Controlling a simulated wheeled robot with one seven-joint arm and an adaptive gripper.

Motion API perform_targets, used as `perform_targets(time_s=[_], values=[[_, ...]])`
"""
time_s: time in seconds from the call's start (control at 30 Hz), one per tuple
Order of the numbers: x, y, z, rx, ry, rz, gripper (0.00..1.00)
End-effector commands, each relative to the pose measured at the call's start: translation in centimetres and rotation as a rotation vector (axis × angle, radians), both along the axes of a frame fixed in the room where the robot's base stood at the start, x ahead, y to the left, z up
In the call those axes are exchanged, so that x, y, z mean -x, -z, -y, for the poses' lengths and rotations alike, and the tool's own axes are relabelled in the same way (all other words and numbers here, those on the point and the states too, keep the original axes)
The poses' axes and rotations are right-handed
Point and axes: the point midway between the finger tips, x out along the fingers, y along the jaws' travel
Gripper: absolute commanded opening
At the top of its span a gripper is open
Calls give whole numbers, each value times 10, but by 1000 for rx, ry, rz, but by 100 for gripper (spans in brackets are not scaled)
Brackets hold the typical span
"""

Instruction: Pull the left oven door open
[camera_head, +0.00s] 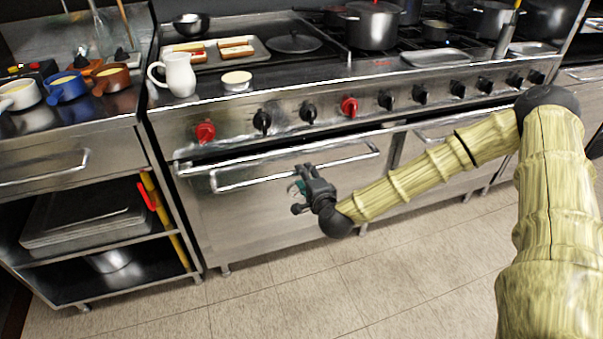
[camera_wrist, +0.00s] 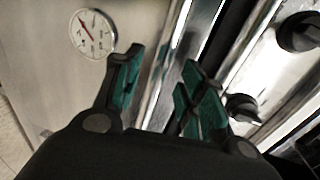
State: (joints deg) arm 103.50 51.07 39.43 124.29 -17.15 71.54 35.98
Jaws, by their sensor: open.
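The left oven door (camera_head: 245,215) is a steel panel under the range's control strip. It looks shut or nearly shut, with a dark gap along its top edge. Its long bar handle (camera_head: 235,181) runs across the upper part of the door. My gripper (camera_head: 302,176) is at the handle, right of its middle. In the wrist view my gripper (camera_wrist: 160,84) has its green-padded fingers apart, and a bright metal bar (camera_wrist: 170,65) shows in the space between them. I cannot tell whether the fingers touch it. A round dial gauge (camera_wrist: 92,34) sits on the door.
Red and black knobs (camera_head: 262,122) line the control strip above the door. Pots (camera_head: 372,25), a tray and a white pitcher (camera_head: 178,74) stand on the range top. A shelf unit (camera_head: 80,150) stands close at left. The tiled floor (camera_head: 260,300) before the door is clear.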

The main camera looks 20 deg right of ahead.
Motion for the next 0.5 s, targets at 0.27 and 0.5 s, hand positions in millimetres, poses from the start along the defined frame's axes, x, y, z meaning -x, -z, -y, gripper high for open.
perform_targets(time_s=[0.27, 0.5], values=[[-28, 5, 0, 1, 1, 1, 41], [-32, 6, 0, 0, 0, 0, 41]])
